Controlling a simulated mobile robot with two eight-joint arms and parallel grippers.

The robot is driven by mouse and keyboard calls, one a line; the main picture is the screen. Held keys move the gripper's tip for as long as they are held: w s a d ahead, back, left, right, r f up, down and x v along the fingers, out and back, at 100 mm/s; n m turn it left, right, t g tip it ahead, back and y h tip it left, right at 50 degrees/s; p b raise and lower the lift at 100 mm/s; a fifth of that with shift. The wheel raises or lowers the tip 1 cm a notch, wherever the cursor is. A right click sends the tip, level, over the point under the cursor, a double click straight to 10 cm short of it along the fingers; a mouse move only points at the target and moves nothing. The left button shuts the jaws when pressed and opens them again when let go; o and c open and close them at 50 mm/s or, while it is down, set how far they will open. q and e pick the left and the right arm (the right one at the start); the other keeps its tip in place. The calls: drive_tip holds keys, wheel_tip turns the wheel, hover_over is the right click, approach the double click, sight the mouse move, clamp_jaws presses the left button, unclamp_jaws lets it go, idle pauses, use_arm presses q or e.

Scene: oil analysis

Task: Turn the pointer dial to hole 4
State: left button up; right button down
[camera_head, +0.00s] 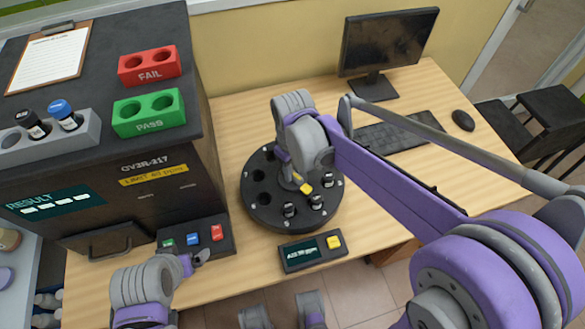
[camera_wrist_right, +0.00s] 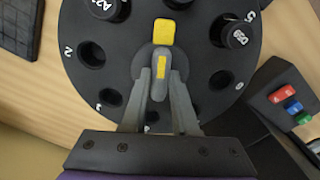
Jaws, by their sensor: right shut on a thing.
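The dial (camera_head: 255,205) is a round black disc on the desk with numbered holes around its rim. It fills much of the wrist view (camera_wrist_right: 205,50). Its grey central pointer has a yellow tip (camera_head: 305,187), seen also in the wrist view (camera_wrist_right: 163,32), pointing towards the side with capped vials. My right gripper (camera_wrist_right: 160,75) is shut on the pointer's central grip, one finger on each side. In the head view the right gripper (camera_head: 297,176) partly hides the hub. My left gripper (camera_head: 195,259) is by the button panel; its finger opening is unclear.
Black-capped vials (camera_head: 316,201) sit in some dial holes. A small display box with a yellow button (camera_head: 334,242) is in front. The analyser (camera_head: 150,190) and its button panel (camera_head: 195,236) stand left. The keyboard (camera_head: 395,132) and monitor (camera_head: 388,43) are behind right.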

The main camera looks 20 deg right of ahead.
sight(293, 173)
drive_tip(key=shift+m, duration=0.5)
drive_tip(key=c, duration=0.7)
unclamp_jaws()
wheel_tip(293, 173, up, 11)
drive_tip(key=shift+f+p, duration=0.1)
drive_tip(key=shift+p, duration=0.5)
